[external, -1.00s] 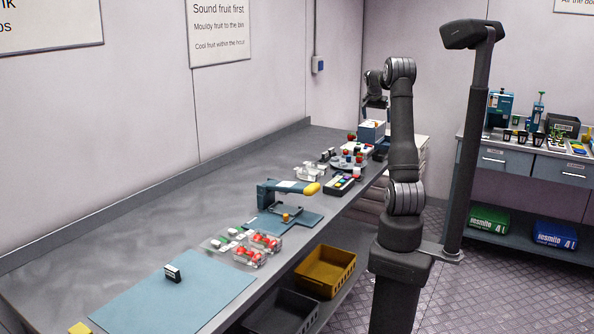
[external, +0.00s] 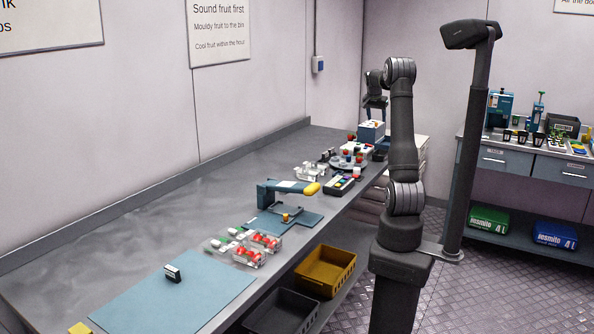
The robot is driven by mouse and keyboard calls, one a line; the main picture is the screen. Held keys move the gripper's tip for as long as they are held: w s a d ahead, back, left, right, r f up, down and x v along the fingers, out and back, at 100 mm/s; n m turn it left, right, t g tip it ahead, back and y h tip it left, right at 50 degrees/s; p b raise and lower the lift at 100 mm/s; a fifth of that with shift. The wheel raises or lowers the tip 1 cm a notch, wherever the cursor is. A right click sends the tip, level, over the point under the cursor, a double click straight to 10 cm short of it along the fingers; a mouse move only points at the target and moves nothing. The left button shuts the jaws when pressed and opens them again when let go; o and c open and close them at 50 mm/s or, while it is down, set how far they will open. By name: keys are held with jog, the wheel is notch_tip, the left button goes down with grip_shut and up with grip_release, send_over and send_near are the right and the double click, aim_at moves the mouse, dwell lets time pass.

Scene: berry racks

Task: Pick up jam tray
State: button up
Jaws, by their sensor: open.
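No thing in view is clearly marked as the jam tray, and I cannot tell which one it is. Candidates are the yellow crate (external: 344,284) and the dark crate (external: 270,322), both low at the bench's front edge. My gripper (external: 376,116) is open and small in this view. It hangs above the far end of the bench, over or near a blue and white box (external: 371,131). My gripper looks empty, apart from both crates and well above their level.
Clear punnets of red berries (external: 249,257), a blue press with a yellow handle (external: 268,195), a coloured keypad (external: 342,185) and a cluster of berries (external: 355,156) stand along the bench (external: 170,222). A blue mat (external: 190,295) lies nearest. The bench's left side is clear.

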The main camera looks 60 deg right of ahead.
jog(key=c, duration=0.5)
jog(key=shift+t, duration=0.5)
jog(key=s+d+f, duration=0.1)
jog(key=d+f, duration=0.1)
jog(key=f, duration=0.3)
jog(key=s+d+f, duration=0.1)
jog(key=d+f, duration=0.1)
jog(key=f, duration=0.4)
jog(key=s+d+f, duration=0.1)
jog(key=d+f, duration=0.1)
jog(key=f, duration=0.3)
jog(key=shift+s+d+f, duration=0.2)
jog(key=shift+s+d, duration=0.1)
jog(key=shift+d, duration=0.05)
jog(key=shift+c, duration=0.2)
jog(key=shift+x, duration=2.9)
